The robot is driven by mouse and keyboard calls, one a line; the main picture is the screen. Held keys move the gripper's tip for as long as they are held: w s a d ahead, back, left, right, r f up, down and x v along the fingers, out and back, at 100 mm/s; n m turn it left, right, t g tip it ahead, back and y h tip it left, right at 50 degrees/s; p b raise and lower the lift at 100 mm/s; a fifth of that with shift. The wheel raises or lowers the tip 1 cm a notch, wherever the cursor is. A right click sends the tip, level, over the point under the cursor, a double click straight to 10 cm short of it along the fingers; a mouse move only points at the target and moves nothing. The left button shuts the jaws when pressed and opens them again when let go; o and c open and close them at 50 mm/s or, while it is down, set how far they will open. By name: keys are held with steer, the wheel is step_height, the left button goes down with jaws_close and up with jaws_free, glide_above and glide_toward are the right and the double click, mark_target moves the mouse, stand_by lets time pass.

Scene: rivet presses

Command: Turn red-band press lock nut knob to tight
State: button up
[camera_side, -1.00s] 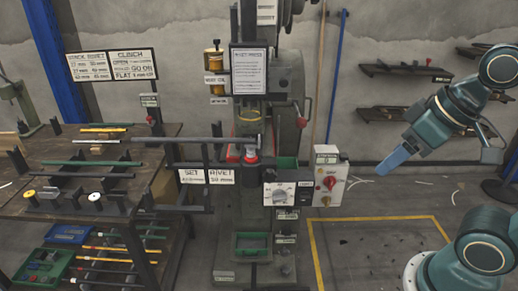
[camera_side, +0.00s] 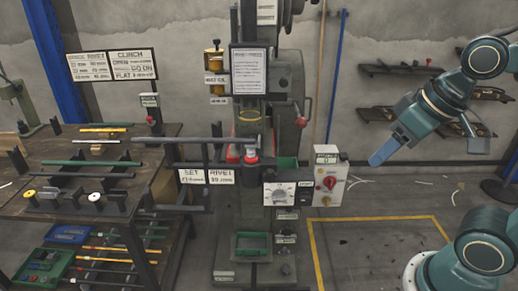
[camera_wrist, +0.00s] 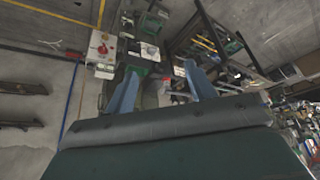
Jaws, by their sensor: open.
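The rivet press (camera_side: 255,110) stands in the middle of the side view, with a red band (camera_side: 235,153) around its column. A red cylindrical part (camera_side: 251,159) sits in front of the band. A white control box (camera_side: 330,182) at its right carries a red knob (camera_side: 329,183), and a box with a round dial (camera_side: 280,194) is beside it. I cannot tell which part is the lock nut knob, nor its setting. My gripper (camera_side: 382,155) is in the air right of the press, apart from it. In the wrist view its blue fingers (camera_wrist: 162,67) are spread and empty.
A workbench (camera_side: 165,150) with rods and fixtures stands at the left. Crates (camera_side: 40,265) lie below it. Wall shelves (camera_side: 400,70) are behind my arm. Yellow floor lines (camera_side: 375,218) mark open floor right of the press.

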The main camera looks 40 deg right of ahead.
steer(key=w+d+f+m+g, duration=0.1)
steer(key=w+d+m, duration=0.15)
steer(key=w, duration=0.65)
steer(key=m+g, duration=0.4)
steer(key=m, duration=0.2)
glide_above(306, 197)
step_height(306, 197, down, 20)
steer(key=shift+f, duration=6.85)
steer(key=shift+a, duration=0.1)
steer(key=c, duration=1)
